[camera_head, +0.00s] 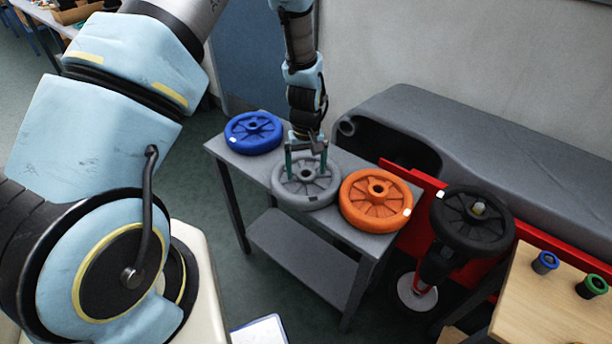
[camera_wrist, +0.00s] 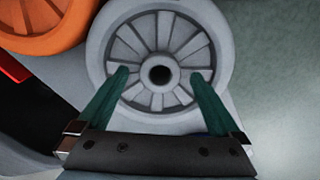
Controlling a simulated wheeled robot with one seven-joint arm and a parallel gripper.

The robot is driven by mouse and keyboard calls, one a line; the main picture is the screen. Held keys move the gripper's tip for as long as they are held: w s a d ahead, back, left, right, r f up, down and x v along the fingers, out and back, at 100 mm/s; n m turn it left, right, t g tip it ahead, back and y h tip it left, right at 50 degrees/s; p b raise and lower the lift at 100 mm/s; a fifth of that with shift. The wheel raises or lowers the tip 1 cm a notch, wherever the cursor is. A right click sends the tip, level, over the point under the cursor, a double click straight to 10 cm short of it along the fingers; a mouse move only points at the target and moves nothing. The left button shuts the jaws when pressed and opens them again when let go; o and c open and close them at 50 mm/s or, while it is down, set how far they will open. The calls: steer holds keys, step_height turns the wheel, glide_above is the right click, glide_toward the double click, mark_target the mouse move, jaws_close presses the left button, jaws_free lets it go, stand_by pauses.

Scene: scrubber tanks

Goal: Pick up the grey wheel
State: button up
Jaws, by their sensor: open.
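The grey wheel (camera_head: 305,194) lies flat on a grey table (camera_head: 262,166), between a blue wheel and an orange wheel. My gripper (camera_head: 306,172) is directly above it, pointing down, with two green fingers spread apart. In the wrist view the grey wheel (camera_wrist: 160,62) fills the upper middle, with its dark centre hole and spokes showing. My gripper (camera_wrist: 160,75) is open there, one finger on each side of the hub, over the spokes. I cannot tell whether the fingertips touch the wheel. Nothing is held.
The blue wheel (camera_head: 253,131) lies at the table's far left end. The orange wheel (camera_head: 376,198) lies close on the right of the grey one. A black wheel (camera_head: 471,219) sits on a stand further right. A wooden table (camera_head: 545,300) with small coloured parts is at the lower right.

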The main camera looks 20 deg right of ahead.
steer(key=shift+f, duration=0.35)
jaws_close()
stand_by(0.7)
